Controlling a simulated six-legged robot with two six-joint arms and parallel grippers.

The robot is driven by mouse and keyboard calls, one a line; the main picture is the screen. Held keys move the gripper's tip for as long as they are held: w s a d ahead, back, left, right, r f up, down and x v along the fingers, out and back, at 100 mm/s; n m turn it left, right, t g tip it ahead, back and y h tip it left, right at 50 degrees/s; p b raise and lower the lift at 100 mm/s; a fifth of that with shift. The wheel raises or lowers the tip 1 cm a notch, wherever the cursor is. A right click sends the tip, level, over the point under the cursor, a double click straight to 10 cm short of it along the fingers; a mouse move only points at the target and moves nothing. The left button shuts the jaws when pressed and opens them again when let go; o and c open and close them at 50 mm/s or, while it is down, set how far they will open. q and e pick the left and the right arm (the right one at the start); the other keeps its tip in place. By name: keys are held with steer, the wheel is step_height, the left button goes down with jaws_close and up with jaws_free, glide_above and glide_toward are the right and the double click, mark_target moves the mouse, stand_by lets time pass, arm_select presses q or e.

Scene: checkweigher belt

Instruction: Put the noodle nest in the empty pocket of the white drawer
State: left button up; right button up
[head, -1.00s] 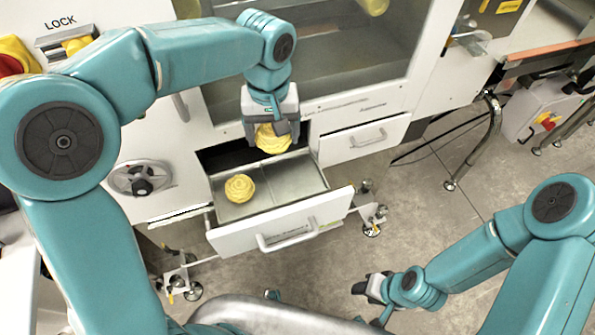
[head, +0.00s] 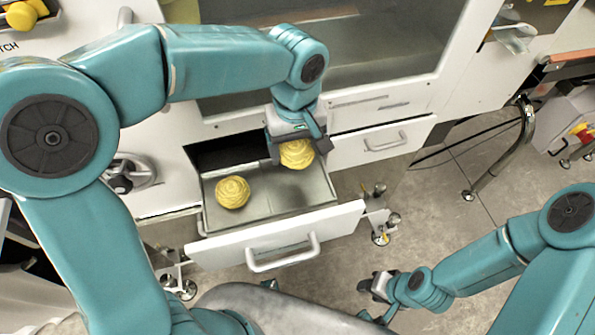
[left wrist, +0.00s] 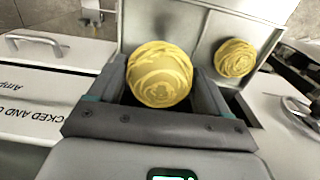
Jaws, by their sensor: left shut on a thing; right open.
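My left gripper (head: 294,146) is shut on a yellow noodle nest (head: 297,154), over the right part of the open white drawer (head: 275,243). In the left wrist view the held nest (left wrist: 160,75) sits between the two fingers. A second yellow nest (head: 232,192) rests in the drawer's left pocket; it also shows in the left wrist view (left wrist: 235,58). The right pocket (head: 300,192) has a bare grey floor below the held nest. I cannot tell how high the held nest is above it. My right gripper (head: 376,287) is open and empty, low at the right, away from the drawer.
A closed white drawer (head: 382,141) with a handle is right of the open one. A round handwheel (head: 128,173) is on the cabinet at the left. A metal leg (head: 505,155) stands at the right.

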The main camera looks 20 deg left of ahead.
mark_target(297, 181)
arm_select(q)
step_height(297, 181, down, 10)
steer(key=shift+w+r+b, duration=0.15)
steer(key=shift+r+b, duration=0.05)
steer(key=shift+b, duration=0.25)
steer(key=shift+r, duration=0.1)
steer(key=shift+d, duration=0.1)
steer(key=o, duration=0.7)
steer(key=shift+f, duration=0.25)
steer(key=o, duration=0.3)
steer(key=shift+o, duration=0.2)
steer(key=shift+r, duration=0.3)
step_height(297, 181, up, 12)
steer(key=p, duration=0.1)
steer(key=shift+p, duration=0.3)
